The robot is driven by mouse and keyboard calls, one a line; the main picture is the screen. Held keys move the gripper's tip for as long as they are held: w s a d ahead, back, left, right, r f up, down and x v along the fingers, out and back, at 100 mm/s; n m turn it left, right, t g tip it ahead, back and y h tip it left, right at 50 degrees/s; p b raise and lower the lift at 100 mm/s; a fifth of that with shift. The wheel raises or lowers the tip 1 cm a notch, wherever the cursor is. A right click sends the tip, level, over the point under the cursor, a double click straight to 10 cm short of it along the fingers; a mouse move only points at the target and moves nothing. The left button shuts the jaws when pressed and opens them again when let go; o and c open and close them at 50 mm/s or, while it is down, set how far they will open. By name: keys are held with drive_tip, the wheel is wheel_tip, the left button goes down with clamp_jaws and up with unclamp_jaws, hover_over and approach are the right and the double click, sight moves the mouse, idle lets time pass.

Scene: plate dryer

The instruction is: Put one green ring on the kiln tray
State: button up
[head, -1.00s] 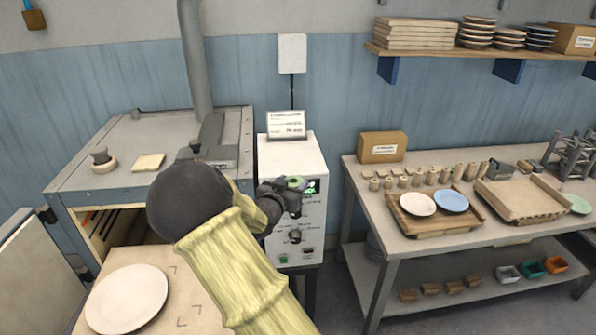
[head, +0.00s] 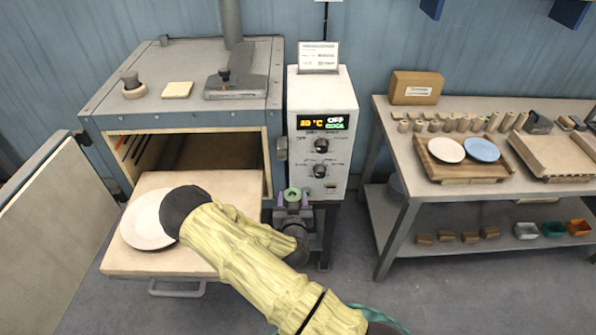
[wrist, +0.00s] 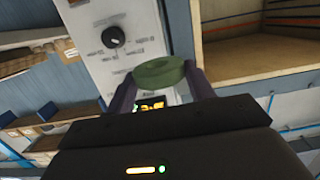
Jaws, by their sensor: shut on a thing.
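A green ring (head: 292,195) is in my gripper (head: 293,204), just right of the tray and in front of the control box. In the wrist view the green ring (wrist: 160,72) sits between the two purple-grey fingers, and my gripper (wrist: 160,80) is shut on it. The kiln tray (head: 226,183) is the pale slab sticking out of the open kiln (head: 190,88). A white plate (head: 146,219) lies on the tray's left part. My arm covers much of the tray's middle and front.
The control box (head: 322,95), with knobs and a lit display, stands right of the kiln. The open kiln door (head: 55,215) is at the left. A workbench (head: 396,168) with a wooden tray (head: 430,166) of plates stands at the right.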

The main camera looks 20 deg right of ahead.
drive_tip(key=s+a+f+n+y, duration=0.2)
drive_tip(key=s+f+n+y, duration=0.1)
drive_tip(key=s+f, duration=0.4)
drive_tip(key=shift+s+a+f+t+y, duration=0.15)
drive_tip(key=shift+a+f+t+y, duration=0.2)
drive_tip(key=shift+f+y, duration=0.3)
